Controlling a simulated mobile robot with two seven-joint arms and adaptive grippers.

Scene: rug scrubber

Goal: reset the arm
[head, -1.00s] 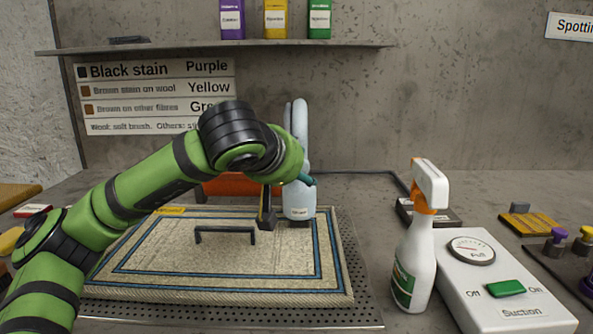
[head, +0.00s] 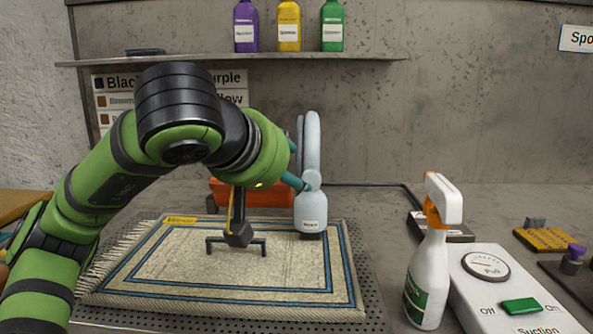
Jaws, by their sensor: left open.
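My left arm comes in from the left and bends over the rug. My right gripper is not in view.
A pale blue-grey suction tool (head: 312,180) stands at the rug's far right. A spray bottle (head: 428,265) and suction control box (head: 500,285) stand right of the rug. An orange container (head: 228,194) sits behind. A shelf (head: 200,59) with several bottles hangs above.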

